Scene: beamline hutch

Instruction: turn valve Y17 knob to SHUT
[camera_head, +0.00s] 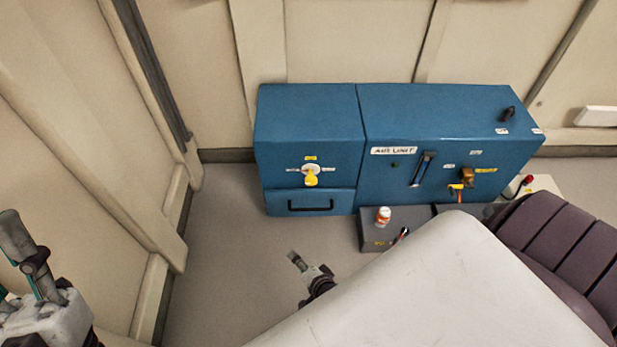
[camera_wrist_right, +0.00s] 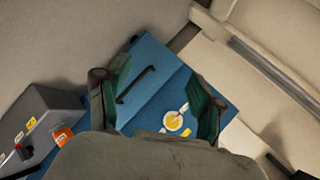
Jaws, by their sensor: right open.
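A yellow knob on a white round dial (camera_head: 311,175) is on the front of the left blue cabinet, above a black drawer handle. Its yellow grip points down. A yellow tag sits above it and small white labels lie on both sides, too small to read. The knob also shows in the right wrist view (camera_wrist_right: 173,121), between the fingers but beyond them. My right gripper (camera_head: 297,262) is in front of the cabinet, apart from it; in its wrist view it is open and empty (camera_wrist_right: 155,100). My left gripper (camera_head: 22,245) is at the far left, away from the cabinet.
The right blue cabinet (camera_head: 440,115) carries an "AUX UNIT" label, a dark lever and an orange-yellow handle (camera_head: 457,190). Beige walls stand behind and left; floor left of the cabinet is clear.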

